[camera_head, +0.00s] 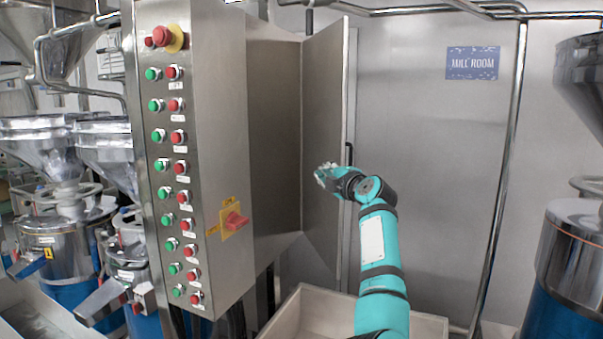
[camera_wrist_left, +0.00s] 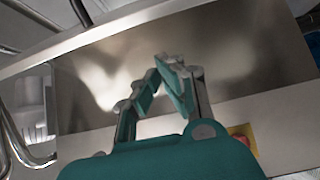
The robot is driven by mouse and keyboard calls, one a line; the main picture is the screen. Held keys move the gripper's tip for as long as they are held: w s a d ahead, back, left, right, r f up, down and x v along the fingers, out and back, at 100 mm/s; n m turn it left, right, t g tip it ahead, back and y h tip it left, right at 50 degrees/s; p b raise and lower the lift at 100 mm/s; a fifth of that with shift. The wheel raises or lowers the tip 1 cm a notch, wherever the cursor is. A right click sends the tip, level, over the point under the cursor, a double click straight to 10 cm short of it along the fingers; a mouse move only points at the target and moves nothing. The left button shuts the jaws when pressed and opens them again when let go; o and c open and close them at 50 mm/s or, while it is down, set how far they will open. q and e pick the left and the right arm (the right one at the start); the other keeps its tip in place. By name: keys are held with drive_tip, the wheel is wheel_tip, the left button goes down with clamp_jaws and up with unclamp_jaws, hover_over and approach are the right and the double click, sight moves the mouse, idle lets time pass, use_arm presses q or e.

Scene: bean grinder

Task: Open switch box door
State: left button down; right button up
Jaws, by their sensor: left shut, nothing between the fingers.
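The switch box (camera_head: 215,130) is a tall steel cabinet with a sloped button panel, left of centre in the head view. Its steel door (camera_head: 322,110) stands swung out at an angle, with a dark handle (camera_head: 349,153) near its right edge. My left gripper (camera_head: 322,176) overlaps the door's face just left of the handle; I cannot tell whether it touches the door. In the left wrist view the gripper's fingers (camera_wrist_left: 168,66) are together and empty before a shiny steel panel (camera_wrist_left: 235,50). My right gripper is in neither view.
A red rotary switch (camera_head: 236,220) on a yellow plate juts from the box. A pale open bin (camera_head: 300,315) stands below the door. Steel grinders stand left and right (camera_head: 575,240). A pipe (camera_head: 505,160) runs down the wall by the "MILL ROOM" sign (camera_head: 472,63).

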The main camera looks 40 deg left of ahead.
use_arm(q)
drive_tip(key=w+d+p, duration=0.3)
drive_tip(key=w+d, duration=0.1)
drive_tip(key=w, duration=0.2)
drive_tip(key=shift+w+d, duration=0.15)
drive_tip(key=shift+w, duration=0.25)
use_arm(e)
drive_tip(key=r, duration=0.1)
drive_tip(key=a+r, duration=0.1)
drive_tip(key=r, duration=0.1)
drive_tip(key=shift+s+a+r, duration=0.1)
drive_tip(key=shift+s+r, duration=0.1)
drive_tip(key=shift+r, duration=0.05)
use_arm(q)
drive_tip(key=v, duration=1.2)
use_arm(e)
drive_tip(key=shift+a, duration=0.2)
